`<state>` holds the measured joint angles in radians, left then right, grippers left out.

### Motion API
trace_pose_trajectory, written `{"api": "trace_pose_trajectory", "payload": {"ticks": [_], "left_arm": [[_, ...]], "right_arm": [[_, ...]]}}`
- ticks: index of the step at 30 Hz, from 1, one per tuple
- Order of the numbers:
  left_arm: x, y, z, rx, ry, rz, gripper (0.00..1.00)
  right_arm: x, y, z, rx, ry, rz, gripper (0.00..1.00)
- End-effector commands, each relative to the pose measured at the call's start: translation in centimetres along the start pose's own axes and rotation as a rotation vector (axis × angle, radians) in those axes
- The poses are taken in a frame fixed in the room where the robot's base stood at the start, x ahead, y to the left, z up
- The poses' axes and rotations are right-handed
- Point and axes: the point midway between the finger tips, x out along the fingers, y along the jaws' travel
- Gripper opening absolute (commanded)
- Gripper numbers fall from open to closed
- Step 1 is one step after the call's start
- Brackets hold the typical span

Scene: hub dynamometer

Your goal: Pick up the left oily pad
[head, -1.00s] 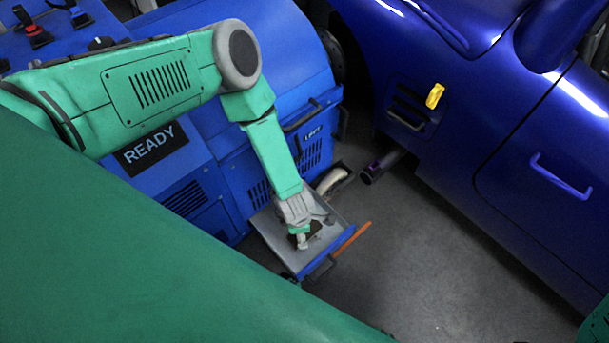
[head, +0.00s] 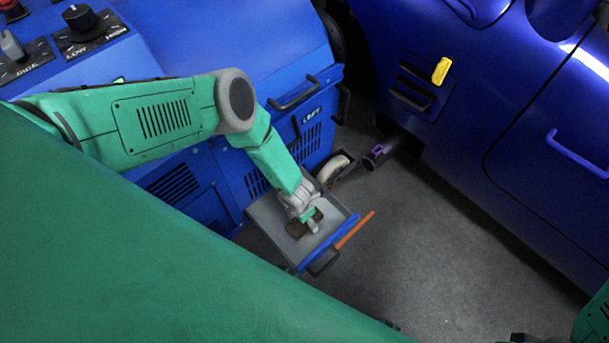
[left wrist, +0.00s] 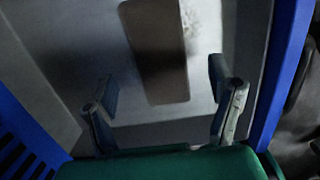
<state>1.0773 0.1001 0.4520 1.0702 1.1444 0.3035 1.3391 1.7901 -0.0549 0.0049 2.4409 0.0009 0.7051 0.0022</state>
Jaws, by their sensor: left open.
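The oily pad (left wrist: 152,85) is a flat brown rectangle with rounded corners. It lies in the open grey drawer (head: 268,217) of the blue machine, and part of it (head: 296,229) shows beside my gripper in the head view. My left gripper (head: 311,225) is over the drawer, above the pad. In the left wrist view its two fingers (left wrist: 168,107) are spread wide and empty, with the pad's near end in line with the gap between them. Some of the pad is hidden by the gripper in the head view.
The drawer has a blue front with a dark handle (head: 323,263), and an orange bar (head: 355,230) runs beside it. The blue machine (head: 220,50) stands behind. A blue car (head: 500,120) with a yellow tag (head: 441,71) is at the right. Grey floor (head: 440,240) lies clear between.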

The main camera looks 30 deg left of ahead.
Motion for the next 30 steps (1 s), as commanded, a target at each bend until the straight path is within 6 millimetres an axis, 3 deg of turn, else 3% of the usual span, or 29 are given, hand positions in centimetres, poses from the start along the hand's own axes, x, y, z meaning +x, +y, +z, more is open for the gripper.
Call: {"api": "trace_pose_trajectory", "payload": {"ticks": [3, 9, 20, 24, 25, 30], "left_arm": [[2.1, 0.0, 0.0, 0.001, 0.0, -0.001, 0.76], [4.3, 0.1, 0.0, 0.001, 0.0, -0.002, 0.76], [4.6, 0.1, 0.1, 0.0, 0.0, -0.002, 0.76], [4.6, 0.1, 0.1, 0.001, 0.0, -0.002, 0.27], [4.6, 0.1, 0.1, 0.001, 0.0, -0.002, 0.22], [4.6, 0.1, 0.1, 0.001, 0.0, -0.002, 0.22]], "right_arm": [[1.9, 0.0, 0.1, 0.0, 0.0, 0.0, 0.4], [3.9, 0.0, 0.3, 0.001, -0.001, 0.0, 0.4], [4.0, 0.0, 0.2, 0.0, 0.0, 0.0, 0.4], [4.0, 0.0, 0.2, 0.0, 0.0, 0.0, 0.4], [4.0, 0.0, 0.2, 0.0, -0.001, 0.0, 0.4], [4.0, 0.0, 0.2, 0.0, -0.001, 0.0, 0.4]]}}
